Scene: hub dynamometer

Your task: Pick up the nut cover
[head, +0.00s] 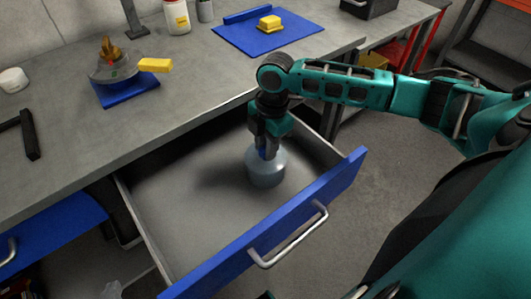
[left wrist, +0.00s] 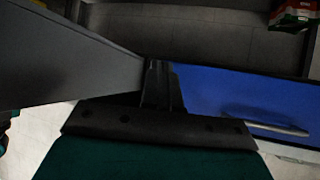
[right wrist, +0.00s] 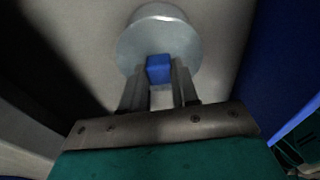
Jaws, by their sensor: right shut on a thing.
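The nut cover (head: 266,171) is a silvery round piece with a blue grip block on top. It is inside the open drawer, near its right end; I cannot tell whether it touches the drawer floor. My right gripper (head: 266,152) points down over it. In the right wrist view, the two fingers (right wrist: 159,72) are shut on the blue block, with the cover's pale disc (right wrist: 160,38) beyond. My left gripper (left wrist: 163,68) shows in the left wrist view with its fingers together and nothing between them, near a blue drawer front.
The drawer's blue front (head: 277,232) with a metal handle (head: 290,240) bounds it on the near side. The grey workbench (head: 190,95) is behind. On it are a hub-like part on a blue base (head: 128,93) and a blue mat (head: 290,32) with a yellow block (head: 270,22).

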